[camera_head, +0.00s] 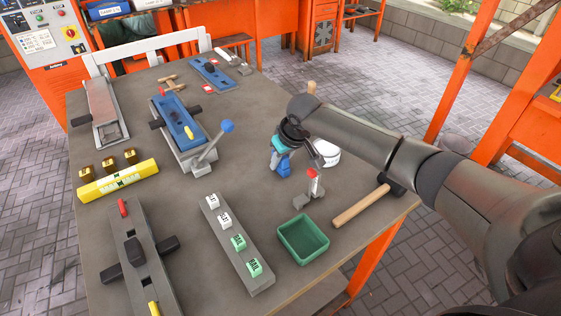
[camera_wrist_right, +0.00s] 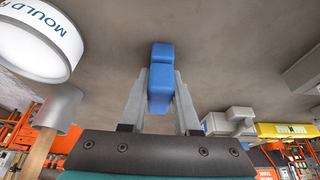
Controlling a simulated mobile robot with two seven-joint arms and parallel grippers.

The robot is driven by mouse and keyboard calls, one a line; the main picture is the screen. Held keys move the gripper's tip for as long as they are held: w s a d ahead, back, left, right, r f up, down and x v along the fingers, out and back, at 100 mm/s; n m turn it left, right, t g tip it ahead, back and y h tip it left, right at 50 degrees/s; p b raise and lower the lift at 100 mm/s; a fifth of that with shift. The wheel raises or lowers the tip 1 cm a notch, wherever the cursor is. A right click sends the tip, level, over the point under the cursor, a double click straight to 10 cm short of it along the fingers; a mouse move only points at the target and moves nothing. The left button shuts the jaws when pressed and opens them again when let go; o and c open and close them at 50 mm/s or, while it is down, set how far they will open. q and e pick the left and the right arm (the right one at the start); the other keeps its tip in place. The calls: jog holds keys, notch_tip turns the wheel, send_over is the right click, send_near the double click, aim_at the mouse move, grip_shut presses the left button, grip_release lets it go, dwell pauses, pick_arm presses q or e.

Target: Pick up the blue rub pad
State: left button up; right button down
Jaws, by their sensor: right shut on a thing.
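The blue rub pad (camera_wrist_right: 160,85) is a small blue block with a wider end, seen between the two grey fingers of my right gripper (camera_wrist_right: 160,92) in the wrist view. The fingers touch it on both sides, so the gripper is shut on it. In the head view, my right gripper (camera_head: 283,152) points down at the right part of the table, with the blue pad (camera_head: 280,167) low at its tip. I cannot tell whether the pad still touches the table. My left gripper is not in view.
A white tub (camera_head: 328,153) stands close beside the gripper. A red-topped tool (camera_head: 313,185), a green tray (camera_head: 303,240) and a wooden-handled hammer (camera_head: 362,206) lie nearer the front right. A blue-topped fixture with a ball lever (camera_head: 210,145) stands left.

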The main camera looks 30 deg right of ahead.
dwell(0.4)
notch_tip(320, 180, up, 20)
jog(key=p, duration=0.4)
jog(key=c, duration=1.2)
grip_release()
grip_shut()
